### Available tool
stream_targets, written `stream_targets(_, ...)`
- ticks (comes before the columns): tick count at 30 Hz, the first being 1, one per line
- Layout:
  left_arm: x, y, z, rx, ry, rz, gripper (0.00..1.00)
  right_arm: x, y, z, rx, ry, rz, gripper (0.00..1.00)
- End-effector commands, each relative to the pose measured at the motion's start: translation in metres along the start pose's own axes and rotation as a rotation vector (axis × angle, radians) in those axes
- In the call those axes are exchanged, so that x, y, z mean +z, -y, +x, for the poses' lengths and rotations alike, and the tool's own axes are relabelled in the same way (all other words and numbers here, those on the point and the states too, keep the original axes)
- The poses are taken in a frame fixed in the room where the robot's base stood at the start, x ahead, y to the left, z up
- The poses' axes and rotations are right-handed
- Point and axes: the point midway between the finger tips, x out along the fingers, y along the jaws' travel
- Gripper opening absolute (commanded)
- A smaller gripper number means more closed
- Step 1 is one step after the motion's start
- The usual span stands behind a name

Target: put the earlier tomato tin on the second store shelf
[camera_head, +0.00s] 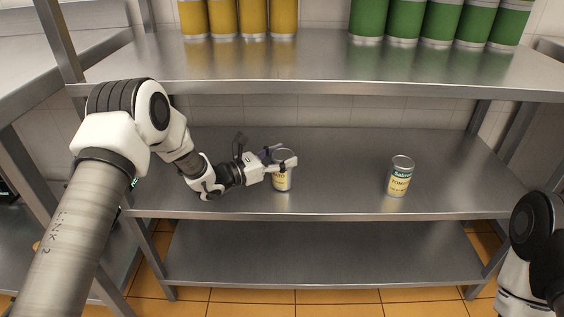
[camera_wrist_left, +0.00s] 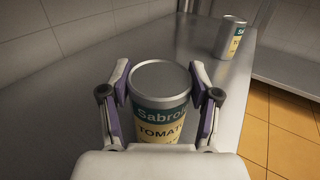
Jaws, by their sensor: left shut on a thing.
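My left gripper (camera_head: 281,162) is shut around a tomato tin (camera_head: 282,183) at the middle shelf, left of its centre. In the left wrist view the held tin (camera_wrist_left: 160,103) is upright between the two fingers of the left gripper (camera_wrist_left: 161,100), its label reading "Sabro..." and "TOMAT...". The tin appears to stand on the middle shelf (camera_head: 335,170); I cannot tell if its base touches. A second tomato tin (camera_head: 400,176) stands upright to the right on the same shelf, also seen in the left wrist view (camera_wrist_left: 229,38). My right gripper is not in view.
The top shelf (camera_head: 320,68) carries yellow tins (camera_head: 222,17) on the left and green tins (camera_head: 405,18) on the right. The bottom shelf (camera_head: 320,250) looks empty. The middle shelf is clear between the two tins. A metal post (camera_head: 60,40) stands at the left.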

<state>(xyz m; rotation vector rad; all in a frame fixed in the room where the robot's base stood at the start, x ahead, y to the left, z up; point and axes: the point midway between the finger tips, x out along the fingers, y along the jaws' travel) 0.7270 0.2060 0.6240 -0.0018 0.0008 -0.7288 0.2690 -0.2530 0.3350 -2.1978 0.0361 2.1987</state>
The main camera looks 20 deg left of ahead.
Motion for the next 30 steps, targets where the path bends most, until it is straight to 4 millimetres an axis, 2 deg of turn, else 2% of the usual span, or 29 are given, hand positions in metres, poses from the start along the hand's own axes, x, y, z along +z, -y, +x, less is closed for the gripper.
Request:
stream_targets(10, -0.007, 0.0, 0.0, 0.0, 0.003, 0.002, 0.04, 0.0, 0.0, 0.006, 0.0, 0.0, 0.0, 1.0)
stream_targets(11, -0.007, 0.0, 0.0, 0.0, 0.001, 0.001, 0.69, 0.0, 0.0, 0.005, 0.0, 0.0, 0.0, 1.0)
stream_targets(12, -0.006, 0.0, 0.0, 0.0, 0.001, 0.001, 0.83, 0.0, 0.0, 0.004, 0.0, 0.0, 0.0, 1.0)
stream_targets(13, -0.006, 0.0, 0.0, 0.0, 0.001, 0.001, 0.87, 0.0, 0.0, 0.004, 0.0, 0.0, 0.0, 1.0)
stream_targets(24, -0.001, 0.0, 0.0, 0.0, 0.001, 0.001, 0.87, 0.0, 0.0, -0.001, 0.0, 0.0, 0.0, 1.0)
stream_targets(26, -0.002, -0.001, -0.008, 0.002, 0.001, -0.001, 0.87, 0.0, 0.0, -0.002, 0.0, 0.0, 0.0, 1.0)
stream_targets(30, 0.0, -0.001, -0.037, 0.004, 0.001, -0.003, 0.87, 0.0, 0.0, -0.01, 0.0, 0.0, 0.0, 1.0)
